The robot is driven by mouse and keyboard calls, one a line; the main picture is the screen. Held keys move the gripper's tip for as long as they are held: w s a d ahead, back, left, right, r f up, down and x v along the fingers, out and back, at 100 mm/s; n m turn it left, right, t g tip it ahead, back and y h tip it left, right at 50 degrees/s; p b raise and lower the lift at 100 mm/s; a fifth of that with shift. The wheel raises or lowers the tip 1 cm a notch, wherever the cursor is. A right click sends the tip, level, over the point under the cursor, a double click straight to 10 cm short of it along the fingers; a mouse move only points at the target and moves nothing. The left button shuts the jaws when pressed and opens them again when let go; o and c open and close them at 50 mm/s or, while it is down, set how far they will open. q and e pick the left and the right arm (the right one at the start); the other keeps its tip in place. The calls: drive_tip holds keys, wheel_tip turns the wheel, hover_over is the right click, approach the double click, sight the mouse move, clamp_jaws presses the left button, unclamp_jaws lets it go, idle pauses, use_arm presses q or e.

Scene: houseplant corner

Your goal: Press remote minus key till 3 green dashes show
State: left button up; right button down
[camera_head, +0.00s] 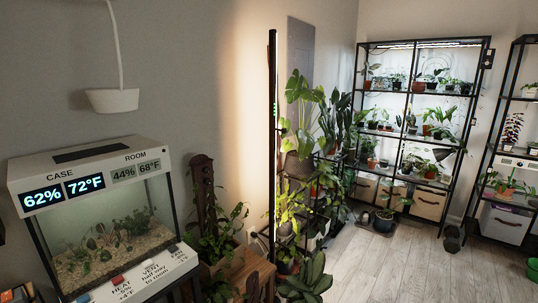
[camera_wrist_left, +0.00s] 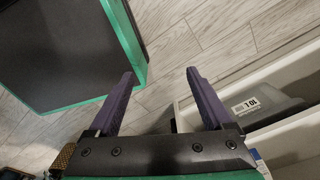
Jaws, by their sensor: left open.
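A tall black light pole (camera_head: 273,150) stands in the middle of the head view and casts a warm glow on the wall behind it. Small green marks show on its upper part; they are too small to count. I cannot make out a remote or its minus key in either view. My left gripper (camera_wrist_left: 160,85) shows in the left wrist view with its two purple fingers apart and nothing between them, above the plank floor. It does not show in the head view. My right gripper is in neither view.
A glass terrarium case (camera_head: 105,225) with readouts and a labelled front ledge stands at left. A wooden stand (camera_head: 238,272) and plants crowd the pole. Shelves (camera_head: 420,120) stand behind. A white bin (camera_wrist_left: 285,120) holding a grey labelled item lies right of my left gripper.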

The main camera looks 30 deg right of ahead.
use_arm(q)
clamp_jaws()
idle(1.6)
